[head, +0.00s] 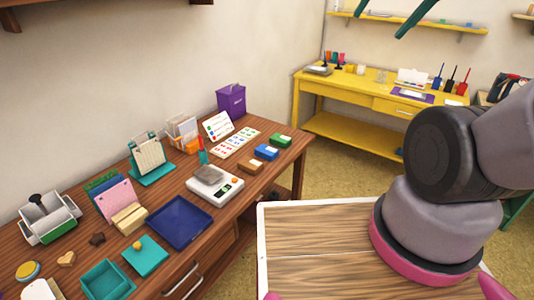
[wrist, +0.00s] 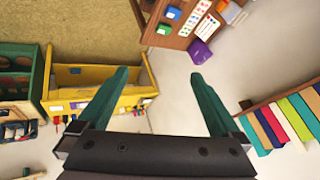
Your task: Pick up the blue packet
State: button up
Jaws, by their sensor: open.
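The blue packet (head: 266,152) is a small blue block with a pale top label. It lies on the brown wooden table (head: 226,217), between a green block (head: 281,140) and a brown block (head: 250,165). It also shows at the top of the wrist view (wrist: 172,13). My gripper's teal fingers (wrist: 160,75) are spread wide with nothing between them. Part of them shows at the top of the head view (head: 398,18), high up and well away from the packet.
A white scale (head: 216,188), a card sheet (head: 236,142) and a purple box (head: 231,99) stand near the packet. A navy tray (head: 180,222) lies further left. A yellow desk (head: 380,92) stands at the back wall. Floor shows between the table and desk.

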aim_at(271, 151)
dwell(0.3)
jog(key=w+a+f+m+g+y, duration=0.4)
jog(key=w+a+f, duration=0.3)
jog(key=w+f, duration=0.4)
jog(key=w+a+f+m+g+y, duration=0.35)
jog(key=w+a+f+y, duration=0.3)
jog(key=w+f, duration=0.4)
jog(key=w+f+m+t, duration=0.3)
jog(key=f+m, duration=0.2)
jog(key=f, duration=0.6)
jog(key=w+f+m+t, duration=0.2)
jog(key=f+m+t, duration=0.2)
jog(key=f, duration=0.6)
jog(key=w+f+m+t, duration=0.3)
jog(key=f+m, duration=0.2)
jog(key=f, duration=0.6)
jog(key=x, duration=0.9)
jog(key=shift+w+d, duration=0.1)
jog(key=shift+w, duration=0.3)
jog(key=shift+c, duration=0.3)
